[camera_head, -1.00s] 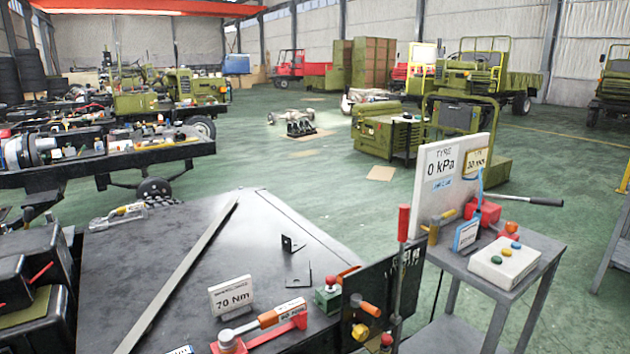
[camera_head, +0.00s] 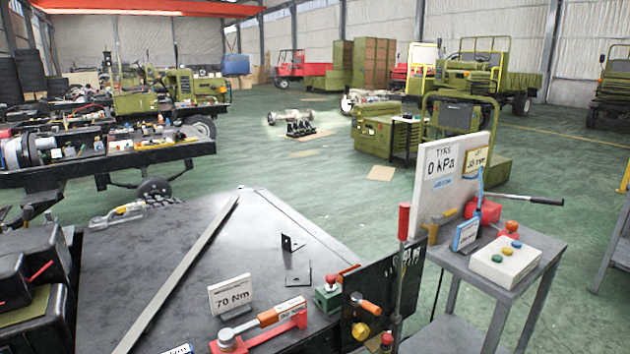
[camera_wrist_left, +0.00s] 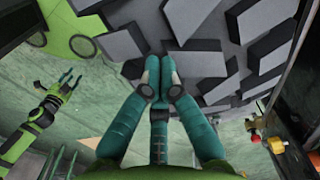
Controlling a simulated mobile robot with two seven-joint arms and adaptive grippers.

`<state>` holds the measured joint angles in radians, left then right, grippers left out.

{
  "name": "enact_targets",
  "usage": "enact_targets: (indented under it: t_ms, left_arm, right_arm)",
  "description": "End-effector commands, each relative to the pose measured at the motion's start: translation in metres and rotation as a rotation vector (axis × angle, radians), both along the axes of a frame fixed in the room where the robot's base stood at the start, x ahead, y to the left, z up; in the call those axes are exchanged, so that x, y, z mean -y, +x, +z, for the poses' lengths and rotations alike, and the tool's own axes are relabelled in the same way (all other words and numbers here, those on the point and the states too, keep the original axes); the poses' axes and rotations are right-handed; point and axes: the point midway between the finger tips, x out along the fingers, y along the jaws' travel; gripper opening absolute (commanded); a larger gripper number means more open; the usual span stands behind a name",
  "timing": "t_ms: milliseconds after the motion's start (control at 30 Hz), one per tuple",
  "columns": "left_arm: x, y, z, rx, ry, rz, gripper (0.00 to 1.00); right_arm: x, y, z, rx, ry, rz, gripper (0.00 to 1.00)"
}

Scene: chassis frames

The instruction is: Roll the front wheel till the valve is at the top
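In the left wrist view, a big dark tyre (camera_wrist_left: 195,20) with chunky grey tread blocks fills the top, close beyond my left gripper (camera_wrist_left: 159,62). Its two teal fingers are together at the tips. I cannot tell whether they touch the tread, and no object shows clearly between them. My right gripper (camera_wrist_left: 68,82), on a green arm at the left of this view, has its dark fingers spread and is apart from the tyre. The valve is not visible in either view. Neither gripper shows in the head view.
In the head view, a dark bench (camera_head: 160,262) with a long metal bar (camera_head: 185,270) and a torque wrench (camera_head: 262,322) stands in front. To its right, a grey trolley (camera_head: 515,278) carries a 0 kPa sign (camera_head: 440,172) and a button box (camera_head: 503,262).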

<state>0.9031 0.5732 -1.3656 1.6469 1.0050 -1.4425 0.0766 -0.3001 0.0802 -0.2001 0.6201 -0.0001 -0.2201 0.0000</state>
Motion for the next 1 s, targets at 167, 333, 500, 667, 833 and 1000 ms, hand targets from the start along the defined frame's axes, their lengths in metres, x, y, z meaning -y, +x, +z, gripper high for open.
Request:
enact_targets:
  t_ms: [167,333,500,667,833,1000]
  left_arm:
    - [0.001,0.0,-0.001,0.001,-0.001,0.0,0.0]
    - [0.005,0.003,0.0,0.0,-0.002,-0.001,0.0]
    - [0.009,0.006,0.0,0.0,-0.001,-0.001,0.0]
    - [0.009,0.006,0.0,0.001,-0.001,-0.001,0.0]
    - [0.009,0.006,0.0,0.001,-0.001,-0.001,0.0]
    - [0.013,0.008,-0.001,0.001,-0.001,-0.001,0.0]
  right_arm:
    - [0.0,0.0,0.0,0.0,0.0,0.0,0.41]
    - [0.0,0.0,0.003,0.0,0.0,0.0,0.41]
    - [0.0,0.0,0.006,0.0,0.0,-0.001,0.41]
    - [0.0,0.0,0.005,0.0,0.001,-0.001,0.41]
    - [0.0,0.0,0.005,0.0,0.001,-0.001,0.41]
    - [0.0,0.0,0.006,0.0,0.001,-0.001,0.41]
